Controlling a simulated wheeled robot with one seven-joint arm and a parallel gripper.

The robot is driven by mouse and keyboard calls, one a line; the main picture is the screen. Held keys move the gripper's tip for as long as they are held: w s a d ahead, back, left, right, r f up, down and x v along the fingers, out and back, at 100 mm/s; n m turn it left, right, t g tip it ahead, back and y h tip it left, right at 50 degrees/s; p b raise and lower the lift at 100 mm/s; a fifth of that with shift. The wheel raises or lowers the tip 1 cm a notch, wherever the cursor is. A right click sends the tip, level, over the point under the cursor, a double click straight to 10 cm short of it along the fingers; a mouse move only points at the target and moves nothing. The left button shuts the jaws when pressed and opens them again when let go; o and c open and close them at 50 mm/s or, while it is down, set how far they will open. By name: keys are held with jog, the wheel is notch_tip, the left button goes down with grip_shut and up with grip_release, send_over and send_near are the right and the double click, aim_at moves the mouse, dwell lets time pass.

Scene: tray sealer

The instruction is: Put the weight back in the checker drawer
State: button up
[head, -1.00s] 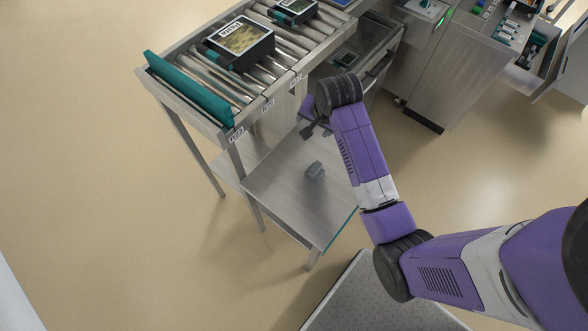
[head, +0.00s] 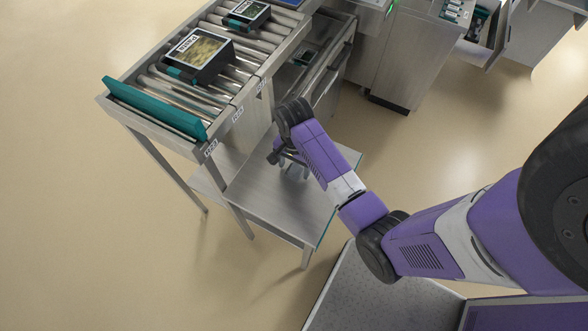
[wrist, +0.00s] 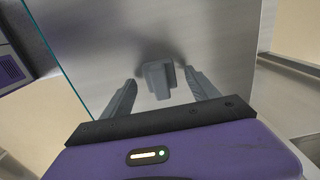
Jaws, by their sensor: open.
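The weight is a small grey block (wrist: 158,80) on the steel side table (head: 262,197). In the wrist view it sits between and just beyond the fingertips of my gripper (wrist: 161,84), which is open, with one finger on each side. In the head view my gripper (head: 287,158) is low over the side table, and it and my arm mostly hide the weight. An open drawer (head: 337,62) under the conveyor's far end holds a dark item. Another open drawer (head: 476,52) is at the upper right. I cannot tell which is the checker drawer.
The roller conveyor (head: 152,123) beside the side table carries black trays (head: 203,56) and has a teal end bar (head: 155,107). A steel cabinet (head: 405,65) stands behind. The side table's near part is clear.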

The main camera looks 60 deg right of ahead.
jog(key=shift+f, duration=0.35)
grip_shut()
jog(key=shift+r, duration=0.2)
